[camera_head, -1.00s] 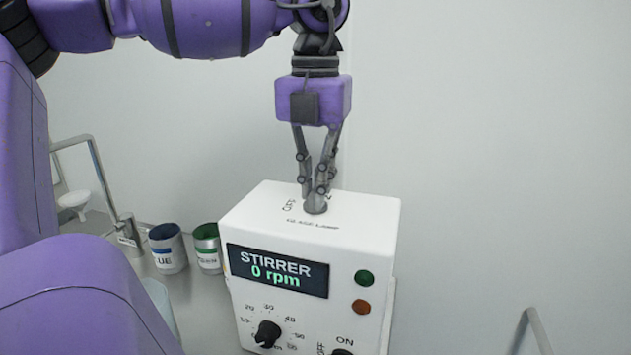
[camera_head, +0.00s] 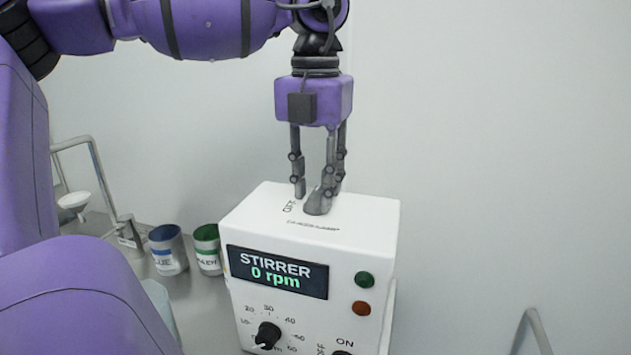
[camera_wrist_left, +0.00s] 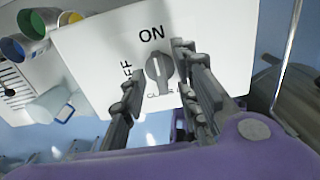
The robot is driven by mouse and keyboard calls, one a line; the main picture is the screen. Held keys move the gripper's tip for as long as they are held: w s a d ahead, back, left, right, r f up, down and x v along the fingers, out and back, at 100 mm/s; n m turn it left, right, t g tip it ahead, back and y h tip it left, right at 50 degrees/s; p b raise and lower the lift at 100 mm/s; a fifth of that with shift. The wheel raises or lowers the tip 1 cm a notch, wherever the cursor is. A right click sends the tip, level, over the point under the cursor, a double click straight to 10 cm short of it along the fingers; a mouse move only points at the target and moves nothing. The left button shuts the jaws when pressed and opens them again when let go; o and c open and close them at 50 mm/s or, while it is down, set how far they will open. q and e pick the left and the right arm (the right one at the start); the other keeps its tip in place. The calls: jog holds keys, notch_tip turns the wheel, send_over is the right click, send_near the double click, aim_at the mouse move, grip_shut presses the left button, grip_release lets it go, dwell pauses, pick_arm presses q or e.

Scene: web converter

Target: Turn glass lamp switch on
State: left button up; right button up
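The glass lamp switch is a grey knob (camera_head: 318,205) on top of the white stirrer box (camera_head: 240,218). It also shows in the left wrist view (camera_wrist_left: 159,72), where its pointer ridge lines up roughly with the ON label, and the OFF label is to its left. My left gripper (camera_head: 315,190) points down over the knob with its fingers spread. In the left wrist view the left gripper (camera_wrist_left: 158,64) has one finger on each side of the knob, apart from it. My right gripper is not in view.
Blue-marked (camera_head: 168,251) and green-marked (camera_head: 207,249) cups stand to the left. A funnel (camera_head: 74,200) is farther left.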

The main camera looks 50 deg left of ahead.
aim_at(315, 191)
pick_arm(q)
notch_tip(315, 191, up, 12)
dwell(0.6)
jog(key=shift+f, duration=0.1)
dwell(0.4)
